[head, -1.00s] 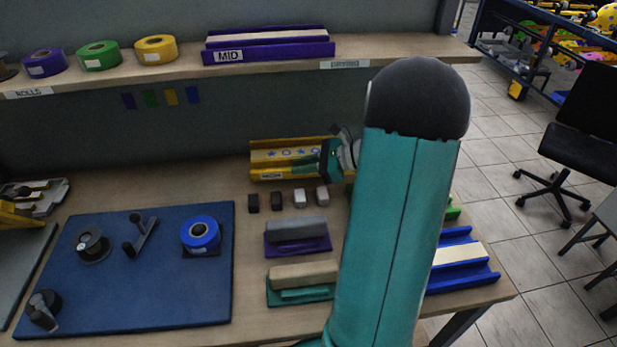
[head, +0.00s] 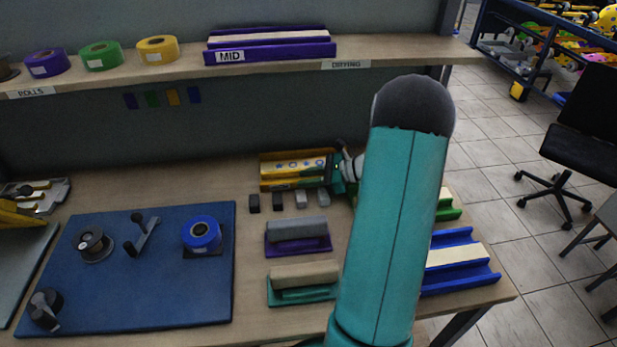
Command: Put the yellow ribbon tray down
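The yellow ribbon tray (head: 268,183) is at the back of the workbench, below the shelf. Its pale strip with blue marks faces up. My gripper (head: 332,173) is at the tray's right end, with its fingers closed around that end. My arm comes in from the right and hides part of the bench. The tray is at or just above the bench top; I cannot tell whether its underside touches.
Several small grey and black blocks (head: 277,199) stand just in front of the tray. Purple (head: 298,246) and teal (head: 302,293) block holders are nearer. A blue tray (head: 460,270) and part of a green one (head: 447,211) lie right of my arm. A blue mat (head: 150,290) fills the left.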

